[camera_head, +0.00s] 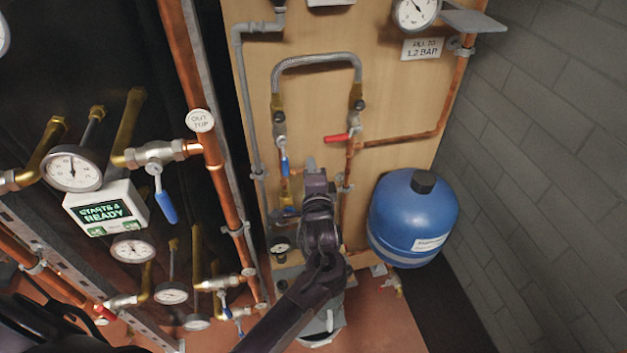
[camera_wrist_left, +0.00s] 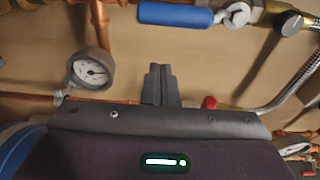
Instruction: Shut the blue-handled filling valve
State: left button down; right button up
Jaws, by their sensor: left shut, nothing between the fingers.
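The blue-handled filling valve (camera_head: 284,163) sits on the left leg of the braided hose loop on the wooden board. Its handle points down, along its pipe. In the left wrist view the blue handle (camera_wrist_left: 175,14) lies across the top edge, level with the brass pipe. My left gripper (camera_head: 313,168) is just right of the handle in the head view. Its fingers (camera_wrist_left: 160,86) are shut and empty, apart from the handle in the wrist view. My right gripper is not in view.
A red-handled valve (camera_head: 337,138) is on the hose's right leg, close to my left gripper. A small gauge (camera_wrist_left: 91,71) is near the fingers in the wrist view. A blue tank (camera_head: 413,218) stands right; copper pipes (camera_head: 222,180) and another blue-handled valve (camera_head: 163,200) are left.

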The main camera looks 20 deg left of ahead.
aim_at(284, 158)
pick_arm(q)
jog(key=s+a+p, duration=0.1)
jog(key=s+a, duration=0.1)
jog(key=a, duration=0.1)
jog(key=shift+s+p, duration=0.25)
jog(key=shift+p, duration=0.15)
